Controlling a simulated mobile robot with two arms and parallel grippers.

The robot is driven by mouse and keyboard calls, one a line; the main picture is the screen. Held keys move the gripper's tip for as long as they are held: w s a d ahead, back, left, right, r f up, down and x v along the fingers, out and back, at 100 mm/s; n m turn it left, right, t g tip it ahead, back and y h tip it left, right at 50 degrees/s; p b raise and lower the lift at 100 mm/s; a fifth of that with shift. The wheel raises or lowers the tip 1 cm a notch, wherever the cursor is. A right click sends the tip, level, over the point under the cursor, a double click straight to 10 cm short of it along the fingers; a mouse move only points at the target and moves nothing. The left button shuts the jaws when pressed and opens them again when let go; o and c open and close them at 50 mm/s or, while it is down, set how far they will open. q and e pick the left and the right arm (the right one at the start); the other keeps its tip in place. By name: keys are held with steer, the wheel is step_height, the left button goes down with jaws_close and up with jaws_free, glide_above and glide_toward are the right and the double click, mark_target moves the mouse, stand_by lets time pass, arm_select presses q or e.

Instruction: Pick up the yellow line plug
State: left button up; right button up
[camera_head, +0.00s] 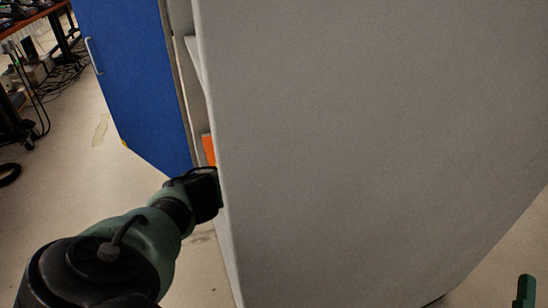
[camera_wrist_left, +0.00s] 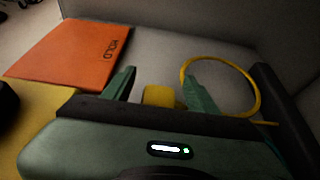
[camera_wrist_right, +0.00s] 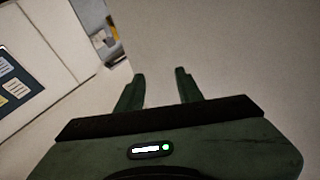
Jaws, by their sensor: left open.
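The yellow line plug (camera_wrist_left: 160,96) shows in the left wrist view as a short yellow block, with a thin yellow cable (camera_wrist_left: 258,85) looping to its right. My left gripper (camera_wrist_left: 161,78) is open, with one finger on each side of the plug in the picture. I cannot tell whether the fingers touch it. The plug's lower part is hidden behind the gripper body. In the head view the left gripper (camera_head: 204,190) reaches in at the cabinet's open edge, and the plug is hidden there. My right gripper (camera_wrist_right: 160,76) is open and empty in the right wrist view.
A grey cabinet side (camera_head: 370,130) fills much of the head view. Its blue door (camera_head: 135,75) stands open at left. An orange folder (camera_wrist_left: 75,55) lies left of the plug, beside a yellow surface (camera_wrist_left: 35,120). A grey wall (camera_wrist_left: 240,20) rises behind.

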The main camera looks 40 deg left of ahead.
arm_select(q)
steer(key=b+x, duration=0.1)
steer(key=x, duration=0.1)
steer(key=shift+w+a+f, duration=0.15)
steer(key=shift+a, duration=0.05)
steer(key=shift+w+a, duration=0.1)
steer(key=shift+a, duration=0.05)
jaws_close()
arm_select(e)
steer(key=s+r+t+y, duration=0.1)
steer(key=s+r+t, duration=0.3)
steer(key=r, duration=0.2)
steer(key=shift+s+d+y, duration=0.15)
steer(key=shift+y, duration=0.15)
